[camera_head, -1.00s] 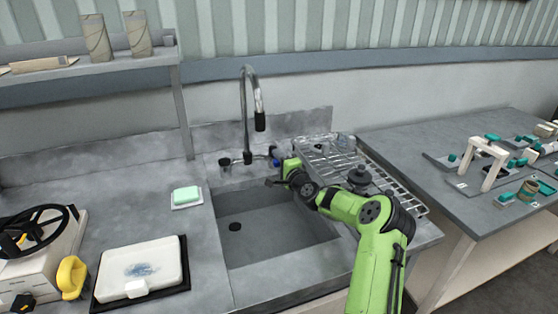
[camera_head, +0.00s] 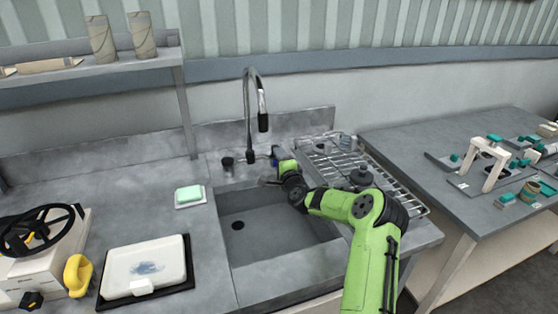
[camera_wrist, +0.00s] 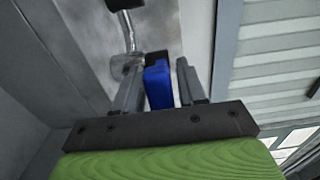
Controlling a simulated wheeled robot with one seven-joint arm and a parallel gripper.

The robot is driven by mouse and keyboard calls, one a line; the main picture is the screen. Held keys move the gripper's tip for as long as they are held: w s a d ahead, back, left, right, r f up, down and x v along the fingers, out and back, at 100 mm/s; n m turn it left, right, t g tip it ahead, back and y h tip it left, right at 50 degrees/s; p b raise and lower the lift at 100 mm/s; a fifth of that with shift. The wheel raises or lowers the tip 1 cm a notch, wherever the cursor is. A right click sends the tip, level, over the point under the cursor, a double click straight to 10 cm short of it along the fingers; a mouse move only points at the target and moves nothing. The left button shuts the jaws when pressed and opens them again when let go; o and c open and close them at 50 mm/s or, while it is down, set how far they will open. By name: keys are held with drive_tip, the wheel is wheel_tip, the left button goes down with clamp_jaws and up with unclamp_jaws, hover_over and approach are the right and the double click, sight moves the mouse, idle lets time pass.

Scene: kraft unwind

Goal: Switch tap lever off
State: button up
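The tap (camera_head: 250,115) has a tall curved spout and stands behind the sink (camera_head: 290,226). Its blue lever (camera_head: 274,157) shows as a small patch at the right of the tap base, partly hidden by my gripper (camera_head: 268,181). In the wrist view, the blue lever (camera_wrist: 158,84) lies between the two grey fingers of my gripper (camera_wrist: 160,80). The fingers stand apart, with a gap showing on the right side of the lever. I cannot tell if the left finger touches it. The spout (camera_wrist: 128,30) shows beyond the fingers.
A wire drying rack (camera_head: 345,160) with dark items stands close to the right of my gripper. A green soap bar (camera_head: 189,193) and a white tray (camera_head: 142,266) lie on the left counter. A dark cup-like thing (camera_head: 227,163) stands left of the tap.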

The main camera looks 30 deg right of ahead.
drive_tip(key=b+v, duration=0.2)
drive_tip(key=v, duration=1.3)
drive_tip(key=shift+s+b, duration=0.35)
drive_tip(key=shift+a, duration=0.15)
